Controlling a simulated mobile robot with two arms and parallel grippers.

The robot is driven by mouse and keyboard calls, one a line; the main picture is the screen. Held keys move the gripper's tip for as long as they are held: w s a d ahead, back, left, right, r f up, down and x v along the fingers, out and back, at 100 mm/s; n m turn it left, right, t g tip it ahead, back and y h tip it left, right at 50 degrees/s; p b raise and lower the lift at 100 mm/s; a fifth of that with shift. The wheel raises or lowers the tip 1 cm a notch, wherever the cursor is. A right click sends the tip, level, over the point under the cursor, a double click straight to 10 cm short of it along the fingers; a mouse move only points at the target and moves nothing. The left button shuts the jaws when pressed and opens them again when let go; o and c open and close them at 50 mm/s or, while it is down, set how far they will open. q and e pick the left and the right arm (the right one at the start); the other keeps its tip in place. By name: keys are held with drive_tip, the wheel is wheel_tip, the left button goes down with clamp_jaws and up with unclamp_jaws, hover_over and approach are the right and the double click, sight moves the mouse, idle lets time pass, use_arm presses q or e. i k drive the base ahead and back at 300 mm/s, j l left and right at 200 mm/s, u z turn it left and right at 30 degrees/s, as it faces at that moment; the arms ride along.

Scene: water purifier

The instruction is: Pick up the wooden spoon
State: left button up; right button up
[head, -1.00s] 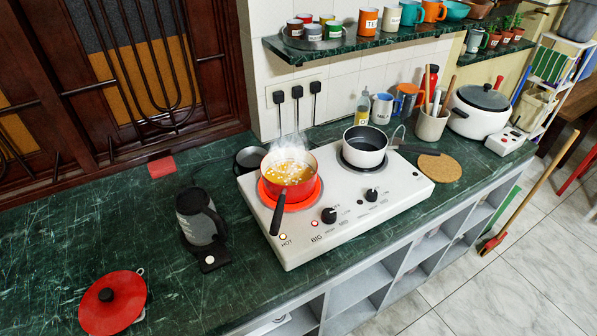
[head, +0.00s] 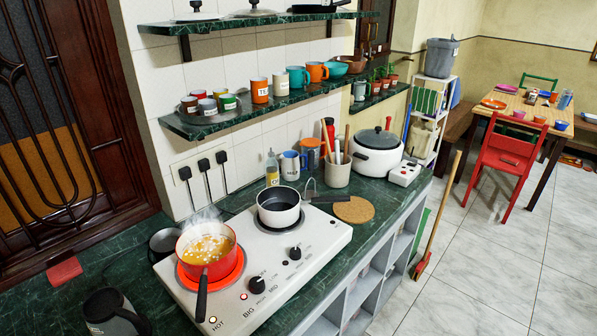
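A beige utensil crock (head: 337,176) stands on the green counter behind the stove, to the left of the white rice cooker. Thin wooden handles (head: 327,138) stick up out of it, along with a pale utensil. One of these may be the wooden spoon, but the lower parts are hidden inside the crock and I cannot tell which. Neither of my grippers is in view.
A white stove (head: 258,262) carries a steaming red pot (head: 206,254) on a glowing burner and a white pan (head: 279,208). The rice cooker (head: 376,155) and a cork mat (head: 354,210) are near the crock. A shelf with mugs (head: 259,90) hangs above.

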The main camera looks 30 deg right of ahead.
sight(326, 133)
drive_tip(key=l+u, duration=0.75)
drive_tip(key=i, duration=0.05)
